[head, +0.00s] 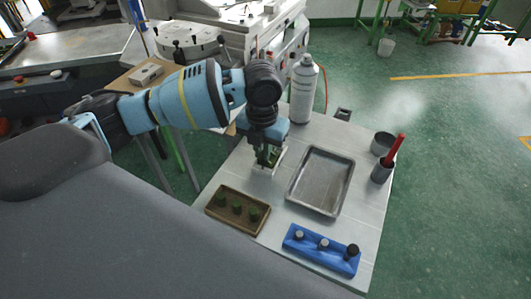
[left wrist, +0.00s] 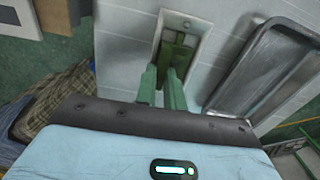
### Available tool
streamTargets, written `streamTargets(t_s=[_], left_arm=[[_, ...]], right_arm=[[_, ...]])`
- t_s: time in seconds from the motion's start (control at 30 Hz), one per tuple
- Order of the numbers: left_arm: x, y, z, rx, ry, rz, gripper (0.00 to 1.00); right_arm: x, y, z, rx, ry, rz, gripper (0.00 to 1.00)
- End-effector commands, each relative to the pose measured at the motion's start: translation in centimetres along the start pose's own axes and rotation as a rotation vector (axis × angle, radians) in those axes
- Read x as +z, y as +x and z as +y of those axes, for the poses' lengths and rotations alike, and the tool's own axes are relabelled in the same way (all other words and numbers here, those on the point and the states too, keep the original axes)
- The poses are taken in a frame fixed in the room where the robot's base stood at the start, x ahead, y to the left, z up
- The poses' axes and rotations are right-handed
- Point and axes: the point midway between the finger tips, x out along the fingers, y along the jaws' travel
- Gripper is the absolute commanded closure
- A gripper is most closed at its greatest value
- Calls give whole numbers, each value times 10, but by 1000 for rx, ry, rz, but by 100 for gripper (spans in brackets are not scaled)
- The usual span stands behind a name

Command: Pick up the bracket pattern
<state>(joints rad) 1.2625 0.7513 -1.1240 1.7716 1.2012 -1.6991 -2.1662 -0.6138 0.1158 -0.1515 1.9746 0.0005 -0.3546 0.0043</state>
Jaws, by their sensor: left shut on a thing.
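The bracket pattern is a green piece (left wrist: 178,47) inside an open, pale rectangular mould half (left wrist: 204,24) on the table. In the head view the mould half (head: 264,171) lies left of the metal tray, mostly covered by my gripper. My left gripper (head: 263,157) points down over it. In the left wrist view its two green-grey fingers (left wrist: 163,82) reach down to the near end of the pattern and are shut on it. Their tips partly hide the contact. The pattern still appears within the mould's walls. My right gripper is not in view.
An empty metal tray (head: 320,206) lies right of the mould. A brown tray (head: 218,214) with green pieces and a blue block (head: 318,258) with knobs lie nearer. A white spray can (head: 302,92) stands behind; grey cups (head: 382,144) stand at the right edge.

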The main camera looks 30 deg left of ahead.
Motion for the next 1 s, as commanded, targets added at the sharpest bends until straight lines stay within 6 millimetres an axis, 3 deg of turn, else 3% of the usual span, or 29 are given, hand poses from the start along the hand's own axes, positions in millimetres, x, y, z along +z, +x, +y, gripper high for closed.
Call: streamTargets(t_s=[0.23,0.43,1.0], left_arm=[[0,-11,0,-2,0,-1,100],[1,-38,0,-2,0,-2,100],[-20,-44,122,2,-5,5,100]], right_arm=[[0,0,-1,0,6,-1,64],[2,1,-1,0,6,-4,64],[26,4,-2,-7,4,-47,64]])
